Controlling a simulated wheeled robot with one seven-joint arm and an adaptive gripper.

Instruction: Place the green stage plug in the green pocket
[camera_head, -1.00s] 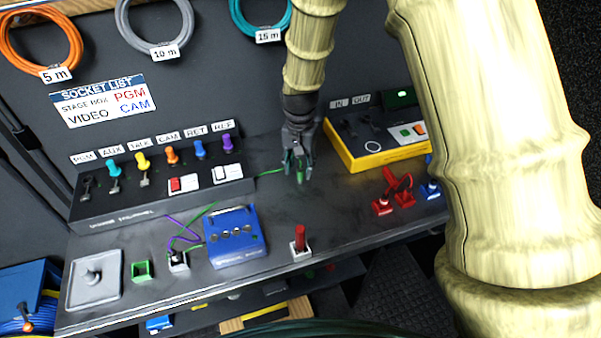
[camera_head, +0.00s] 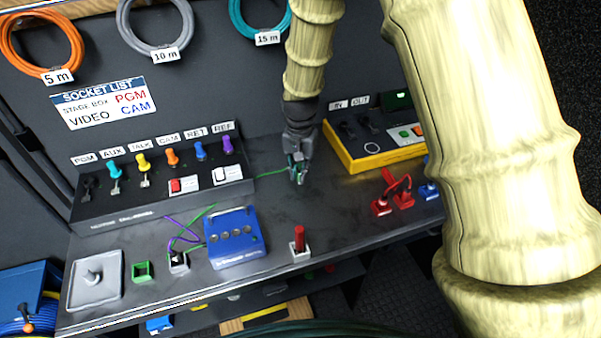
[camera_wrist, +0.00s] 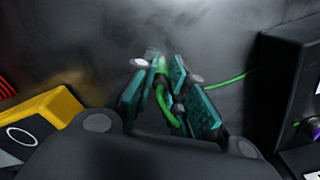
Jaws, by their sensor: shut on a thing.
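My gripper (camera_head: 298,170) is above the back middle of the bench and is shut on the green stage plug (camera_wrist: 162,92). In the wrist view the plug and its green cable sit between the teal finger pads (camera_wrist: 165,100). The fingers hide most of the plug. A green cable runs off to the right in the wrist view, toward the dark panel. The green pocket (camera_head: 142,271), a small open square box, stands at the front left of the bench, well apart from my gripper. No plug shows in it.
A blue box (camera_head: 236,250) stands between my gripper and the green pocket, with purple and green cables beside it. A red plug (camera_head: 299,238) stands at the front. A yellow-edged box (camera_head: 375,160) is right.

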